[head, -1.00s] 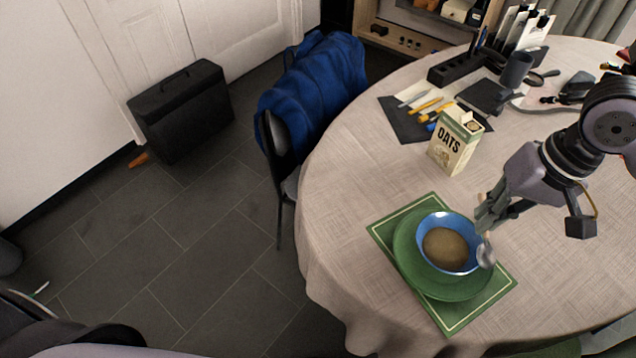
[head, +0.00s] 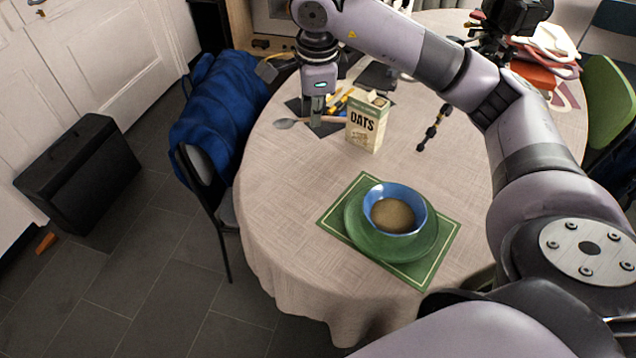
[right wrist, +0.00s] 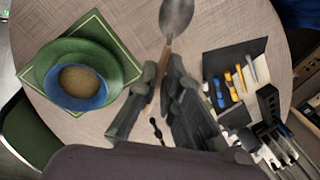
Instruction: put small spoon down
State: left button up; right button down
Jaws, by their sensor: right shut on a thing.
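The small spoon has a grey metal bowl (head: 284,123) and a light brown handle; its bowl also shows in the right wrist view (right wrist: 176,16). My right gripper (head: 316,121) is shut on the handle, pointing down near the table's left edge, left of the oats carton. In the right wrist view the fingers (right wrist: 164,76) sit on both sides of the handle, with the bowl pointing away from them. The spoon lies roughly level at or just above the tablecloth (head: 285,165); I cannot tell if it touches. My left gripper is not in view.
The oats carton (head: 367,123) stands close right of the gripper. A dark mat with pens (right wrist: 233,85) lies beside it. A blue bowl (head: 394,208) with brown contents stands on a green plate (head: 355,235) and placemat. The cloth between is clear. A small black tripod (head: 433,128) is farther right.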

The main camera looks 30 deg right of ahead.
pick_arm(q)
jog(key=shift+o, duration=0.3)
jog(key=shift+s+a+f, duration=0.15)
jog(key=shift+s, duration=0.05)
pick_arm(e)
jog(key=d+m, duration=0.2)
jog(key=m, duration=0.3)
send_over(322, 182)
jog(key=shift+g+h, duration=0.3)
jog(key=f, duration=1.4)
jog(key=shift+s+a+f+b, duration=0.25)
jog(key=shift+a+f+b, duration=0.05)
jog(key=shift+f, duration=2.4)
jog(key=shift+f+b, duration=0.55)
jog(key=shift+f, duration=0.05)
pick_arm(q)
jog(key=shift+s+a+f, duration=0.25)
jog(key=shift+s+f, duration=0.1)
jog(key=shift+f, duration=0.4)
pick_arm(e)
jog(key=c, duration=1.8)
grip_release()
jog(key=shift+r, duration=0.15)
jog(key=shift+o, duration=0.2)
